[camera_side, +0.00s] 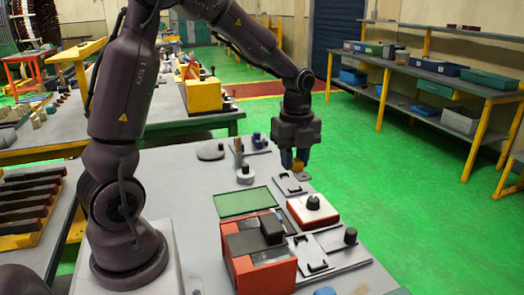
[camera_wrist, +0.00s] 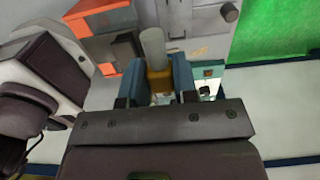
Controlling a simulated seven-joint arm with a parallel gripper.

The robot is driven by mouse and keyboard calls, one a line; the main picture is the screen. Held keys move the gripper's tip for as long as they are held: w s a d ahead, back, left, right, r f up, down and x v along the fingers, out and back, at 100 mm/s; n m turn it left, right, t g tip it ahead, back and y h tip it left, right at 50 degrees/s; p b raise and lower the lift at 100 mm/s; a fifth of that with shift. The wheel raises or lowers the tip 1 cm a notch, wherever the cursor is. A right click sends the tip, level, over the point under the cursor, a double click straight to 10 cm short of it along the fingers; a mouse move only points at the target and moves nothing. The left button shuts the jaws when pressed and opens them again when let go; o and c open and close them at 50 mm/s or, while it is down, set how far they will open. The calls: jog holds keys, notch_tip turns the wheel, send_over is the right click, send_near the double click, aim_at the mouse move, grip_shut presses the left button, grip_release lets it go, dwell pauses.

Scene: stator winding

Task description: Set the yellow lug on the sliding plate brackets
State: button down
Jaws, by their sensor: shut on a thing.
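My gripper (camera_side: 294,160) points down over the far part of the grey table. It is shut on the yellow lug (camera_side: 298,167), which shows as a small yellow patch under the fingers. In the wrist view my gripper's blue fingers (camera_wrist: 158,76) stand either side of the lug (camera_wrist: 160,84). A pale grey cylinder (camera_wrist: 153,46) shows just beyond the lug; I cannot tell whether they are joined. A grey plate with dark bracket-like parts (camera_side: 291,184) lies just below the gripper, and a similar plate (camera_side: 311,254) lies nearer the camera. The lug appears above the far plate; contact is unclear.
A red-orange box (camera_side: 262,276) stands at the front, with a green panel (camera_side: 245,202) behind it. A red-and-white block with a black knob (camera_side: 312,209) stands beside the plates. A white round piece with a black knob (camera_side: 245,175) is left of the gripper.

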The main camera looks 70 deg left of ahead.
jog(key=w+d, duration=0.3)
jog(key=d, duration=0.2)
send_near(307, 251)
jog(key=shift+a+f, duration=0.1)
jog(key=shift+f, duration=2.15)
jog(key=shift+f, duration=0.3)
jog(key=shift+f, duration=0.25)
jog(key=shift+f, duration=0.7)
jog(key=c, duration=0.6)
grip_release()
jog(key=shift+o, duration=0.2)
